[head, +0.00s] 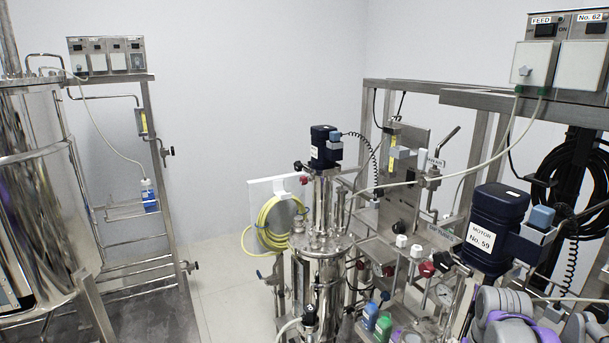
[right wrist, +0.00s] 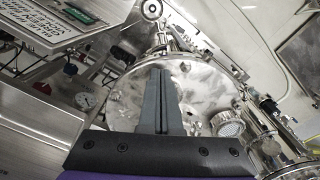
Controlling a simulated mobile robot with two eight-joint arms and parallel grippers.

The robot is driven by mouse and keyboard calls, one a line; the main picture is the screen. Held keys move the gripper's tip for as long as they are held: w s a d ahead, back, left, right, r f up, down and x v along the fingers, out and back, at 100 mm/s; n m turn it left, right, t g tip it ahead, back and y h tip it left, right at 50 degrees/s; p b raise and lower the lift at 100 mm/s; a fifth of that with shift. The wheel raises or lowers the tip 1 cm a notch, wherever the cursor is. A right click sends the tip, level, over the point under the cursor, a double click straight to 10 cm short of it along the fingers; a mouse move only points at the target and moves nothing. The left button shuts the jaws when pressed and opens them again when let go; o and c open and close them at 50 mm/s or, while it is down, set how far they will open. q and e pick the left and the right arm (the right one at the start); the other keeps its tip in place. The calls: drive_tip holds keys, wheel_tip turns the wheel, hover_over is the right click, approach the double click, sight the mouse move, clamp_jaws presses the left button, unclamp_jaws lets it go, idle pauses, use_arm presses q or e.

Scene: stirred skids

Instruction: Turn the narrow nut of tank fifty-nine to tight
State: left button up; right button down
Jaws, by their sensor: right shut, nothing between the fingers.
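The motor labelled No. 59 (head: 495,228) is dark blue and stands at the right of the head view. The tank under it is mostly hidden by my right arm and the picture's lower edge. In the right wrist view a round polished steel lid (right wrist: 125,92) lies beneath my right gripper (right wrist: 163,72). The gripper's two grey fingers are shut together with nothing between them, pointing across the lid. I cannot tell whether they touch it. I cannot make out which fitting is the narrow nut. My left gripper is not in view.
A smaller steel vessel with a blue motor (head: 325,147) stands mid-view, beside a coiled yellow hose (head: 272,222). Pipes, valves and a gauge (head: 444,292) crowd the right skid. A control box marked No. 62 (head: 590,52) is above. A large steel tank (head: 35,180) stands left.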

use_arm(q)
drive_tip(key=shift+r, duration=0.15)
use_arm(e)
drive_tip(key=shift+w+a, duration=0.2)
drive_tip(key=shift+a, duration=0.15)
drive_tip(key=shift+w+a, duration=0.25)
drive_tip(key=shift+a, duration=0.2)
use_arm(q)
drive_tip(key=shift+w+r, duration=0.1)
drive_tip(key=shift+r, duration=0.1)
use_arm(e)
drive_tip(key=shift+w+a, duration=0.15)
use_arm(q)
drive_tip(key=shift+p, duration=0.3)
use_arm(e)
drive_tip(key=shift+w+a, duration=0.15)
drive_tip(key=shift+a, duration=0.1)
drive_tip(key=shift+a, duration=0.2)
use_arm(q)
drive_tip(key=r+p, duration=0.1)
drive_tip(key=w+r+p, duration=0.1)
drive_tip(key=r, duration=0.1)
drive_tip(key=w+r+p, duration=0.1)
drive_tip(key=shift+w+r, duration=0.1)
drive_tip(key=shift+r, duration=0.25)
use_arm(e)
wheel_tip(320, 180, up, 6)
